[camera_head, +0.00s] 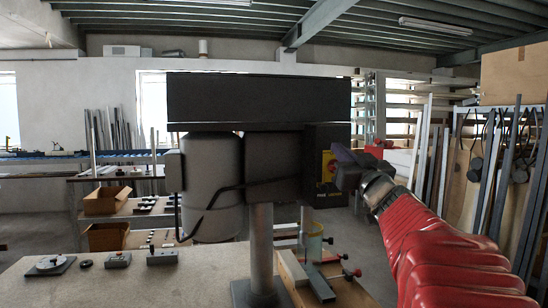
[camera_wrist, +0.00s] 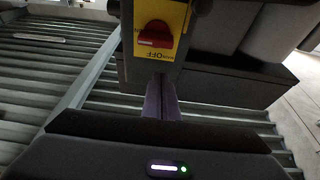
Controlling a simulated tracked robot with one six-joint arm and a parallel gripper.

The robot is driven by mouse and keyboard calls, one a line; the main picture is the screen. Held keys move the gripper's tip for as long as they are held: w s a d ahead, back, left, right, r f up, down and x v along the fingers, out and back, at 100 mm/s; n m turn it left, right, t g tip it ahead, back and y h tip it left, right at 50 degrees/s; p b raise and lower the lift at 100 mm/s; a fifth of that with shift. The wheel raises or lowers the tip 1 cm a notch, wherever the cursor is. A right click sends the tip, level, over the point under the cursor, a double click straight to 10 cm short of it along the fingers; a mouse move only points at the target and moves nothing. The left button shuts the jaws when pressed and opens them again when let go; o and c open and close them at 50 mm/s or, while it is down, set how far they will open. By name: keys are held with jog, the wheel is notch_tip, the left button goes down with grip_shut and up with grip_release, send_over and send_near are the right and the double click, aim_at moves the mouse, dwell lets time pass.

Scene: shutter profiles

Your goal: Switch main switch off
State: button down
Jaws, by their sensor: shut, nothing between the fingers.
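The main switch is a red rotary knob (camera_wrist: 155,39) on a yellow plate in the wrist view. A pale mark lies across the knob, and the letters OFF show on the plate below it. In the wrist view the shut fingers (camera_wrist: 161,80) reach up to just below the plate, beneath the knob. They hold nothing. I cannot tell whether the tips touch the housing.
The dark machine housing (camera_head: 258,98) with a grey cylinder (camera_head: 212,188) stands on a post over the workbench (camera_head: 140,280). Small fittings lie on the bench's left side. Profiles and panels lean at the far right.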

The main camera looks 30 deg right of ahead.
jog(key=shift+w, duration=0.35)
jog(key=shift+s+f, duration=0.1)
jog(key=shift+f, duration=1.8)
